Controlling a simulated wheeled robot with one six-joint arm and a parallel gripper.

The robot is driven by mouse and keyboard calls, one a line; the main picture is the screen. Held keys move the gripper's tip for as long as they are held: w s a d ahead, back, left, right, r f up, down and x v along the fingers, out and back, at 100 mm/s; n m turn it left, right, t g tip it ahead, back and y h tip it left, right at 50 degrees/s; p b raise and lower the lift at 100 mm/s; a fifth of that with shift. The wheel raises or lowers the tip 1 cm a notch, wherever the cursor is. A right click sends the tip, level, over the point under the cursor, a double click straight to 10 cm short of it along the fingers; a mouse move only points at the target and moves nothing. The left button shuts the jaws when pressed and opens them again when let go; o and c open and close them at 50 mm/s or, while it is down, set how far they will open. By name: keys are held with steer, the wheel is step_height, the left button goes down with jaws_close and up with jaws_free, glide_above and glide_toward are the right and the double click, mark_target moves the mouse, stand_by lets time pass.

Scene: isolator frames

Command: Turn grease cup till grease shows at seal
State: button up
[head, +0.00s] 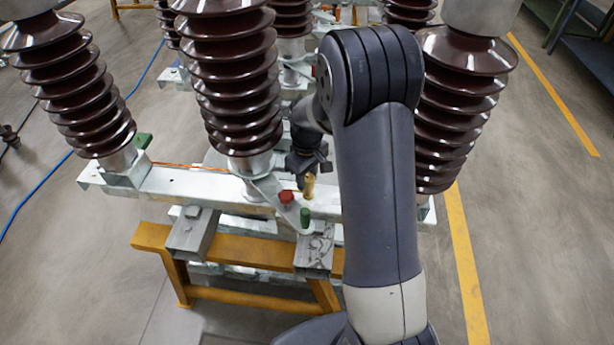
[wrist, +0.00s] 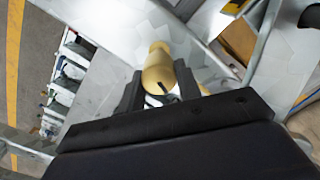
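The grease cup (head: 309,186) is a small brass-coloured cylinder standing on the metal beam beside a brown insulator. In the wrist view the cup (wrist: 158,68) shows as a rounded gold body with a short dark mark near its near end. My gripper (head: 306,166) is right above the cup in the head view. In the wrist view the two black fingers of my gripper (wrist: 159,86) lie close against both sides of the cup, with no clear gap. No grease can be made out, and the seal cannot be told apart.
A red knob (head: 286,197) and a green post (head: 305,217) stand just beside the cup. Tall brown ribbed insulators (head: 238,90) rise close around my arm. The galvanized beam (head: 190,184) rests on a yellow stand (head: 240,248). Open floor lies left and right.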

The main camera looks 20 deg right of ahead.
steer(key=c, duration=0.5)
steer(key=shift+o, duration=0.2)
steer(key=shift+m, duration=0.3)
steer(key=m+b, duration=0.1)
steer(key=m, duration=0.3)
steer(key=shift+d, duration=0.1)
steer(key=m, duration=0.5)
steer(key=shift+d, duration=0.1)
steer(key=m, duration=0.5)
steer(key=shift+d+b, duration=0.1)
steer(key=shift+b, duration=0.3)
steer(key=m, duration=0.5)
steer(key=shift+r+m, duration=0.1)
steer(key=shift+m, duration=0.2)
